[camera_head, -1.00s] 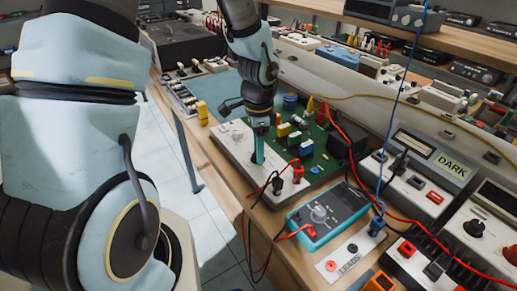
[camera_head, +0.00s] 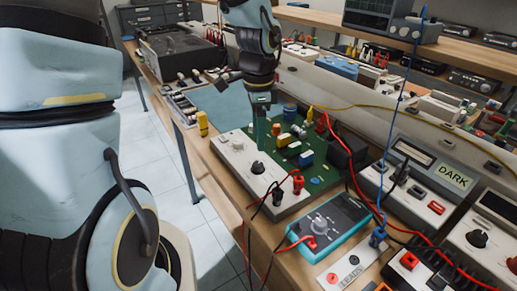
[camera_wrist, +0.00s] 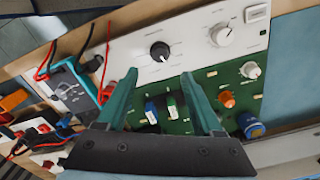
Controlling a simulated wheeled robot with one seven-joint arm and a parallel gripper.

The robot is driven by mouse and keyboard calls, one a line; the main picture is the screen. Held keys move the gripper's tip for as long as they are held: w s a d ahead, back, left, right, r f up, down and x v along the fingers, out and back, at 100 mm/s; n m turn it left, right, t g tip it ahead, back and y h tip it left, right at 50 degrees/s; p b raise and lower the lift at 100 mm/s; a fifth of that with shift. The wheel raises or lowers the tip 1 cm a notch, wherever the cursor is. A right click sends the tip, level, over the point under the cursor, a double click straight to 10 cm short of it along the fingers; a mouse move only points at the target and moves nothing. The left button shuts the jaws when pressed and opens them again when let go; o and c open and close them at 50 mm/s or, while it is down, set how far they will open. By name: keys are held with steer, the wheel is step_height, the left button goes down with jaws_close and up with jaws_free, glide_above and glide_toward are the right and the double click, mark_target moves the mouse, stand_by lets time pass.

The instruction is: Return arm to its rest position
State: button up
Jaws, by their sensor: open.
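My gripper (camera_head: 261,132) hangs over the circuit trainer board (camera_head: 234,156), its teal fingers pointing down. In the wrist view my gripper (camera_wrist: 158,78) shows two teal fingers spread apart with nothing held between them. Beyond the fingertips is the board's white panel (camera_wrist: 185,62) with a black knob (camera_wrist: 160,51). The green circuit area (camera_wrist: 186,115) with its small blocks shows between and beside the fingers. The fingers look apart from the board, but the exact height is hard to tell. My arm's large pale links fill the left of the head view.
A teal multimeter (camera_head: 331,224) with red and black leads lies in front of the board. Instruments, one labelled DARK (camera_head: 453,177), line the right side. Red, blue and yellow wires cross there. A yellow block (camera_head: 202,123) stands near the bench's left edge. Tiled floor (camera_head: 150,150) is open left.

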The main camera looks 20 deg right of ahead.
step_height(320, 180, up, 2)
steer(key=shift+r, duration=0.1)
steer(key=a+n+t, duration=0.1)
steer(key=a+n, duration=1.7)
steer(key=a, duration=0.5)
steer(key=shift+a+n+t, duration=0.15)
steer(key=shift+n+t, duration=0.15)
steer(key=shift+r, duration=0.1)
